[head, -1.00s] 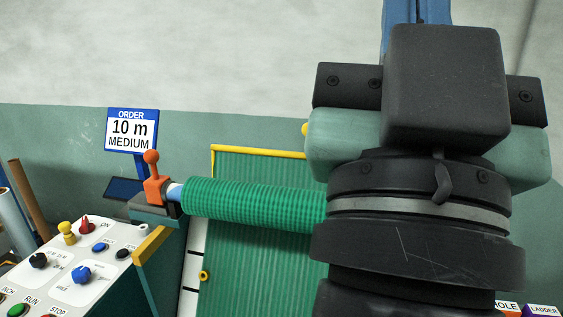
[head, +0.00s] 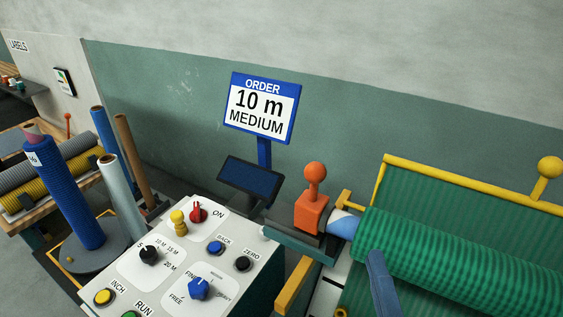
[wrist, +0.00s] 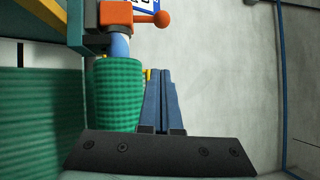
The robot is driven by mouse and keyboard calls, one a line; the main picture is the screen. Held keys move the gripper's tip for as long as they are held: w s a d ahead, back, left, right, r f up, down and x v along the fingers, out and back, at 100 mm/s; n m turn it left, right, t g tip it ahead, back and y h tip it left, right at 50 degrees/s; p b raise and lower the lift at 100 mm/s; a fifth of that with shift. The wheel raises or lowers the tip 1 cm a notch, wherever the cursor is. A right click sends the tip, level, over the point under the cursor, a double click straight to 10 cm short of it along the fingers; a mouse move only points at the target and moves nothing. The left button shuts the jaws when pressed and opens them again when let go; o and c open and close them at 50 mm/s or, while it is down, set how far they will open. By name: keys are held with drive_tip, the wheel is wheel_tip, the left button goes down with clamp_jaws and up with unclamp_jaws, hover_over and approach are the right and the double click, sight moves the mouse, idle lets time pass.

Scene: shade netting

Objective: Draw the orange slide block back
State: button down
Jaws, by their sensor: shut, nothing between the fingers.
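The orange slide block (head: 311,214) stands on a dark rail at the left end of the green net roll (head: 455,255), with an orange ball-topped handle upright on it. A pale blue core end shows between block and roll. In the wrist view the orange block (wrist: 118,20) is at the top, its ball handle pointing right. My gripper (head: 376,256) shows at the bottom of the head view, over the roll and right of the block. In the wrist view my gripper (wrist: 160,72) has its blue fingers together and empty, beside the roll and apart from the block.
A control panel (head: 208,270) with knobs and buttons is left of the block. The order sign (head: 262,108) reads 10 m MEDIUM, above a dark screen (head: 249,178). A yellow bar (head: 470,182) with a ball knob runs behind the roll. A blue roll (head: 72,195) stands at left.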

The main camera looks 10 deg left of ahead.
drive_tip(key=shift+s+a+f+m, duration=0.15)
drive_tip(key=shift+a+f+m, duration=0.15)
drive_tip(key=shift+m, duration=0.1)
drive_tip(key=shift+s+d, duration=0.1)
drive_tip(key=shift+d, duration=0.05)
wheel_tip(320, 180, up, 2)
drive_tip(key=p, duration=0.7)
hover_over(320, 198)
drive_tip(key=s+d, duration=0.3)
drive_tip(key=s, duration=0.2)
drive_tip(key=shift+d+r, duration=0.1)
drive_tip(key=shift+r, duration=0.05)
drive_tip(key=shift+w+a, duration=0.35)
drive_tip(key=shift+a, duration=0.25)
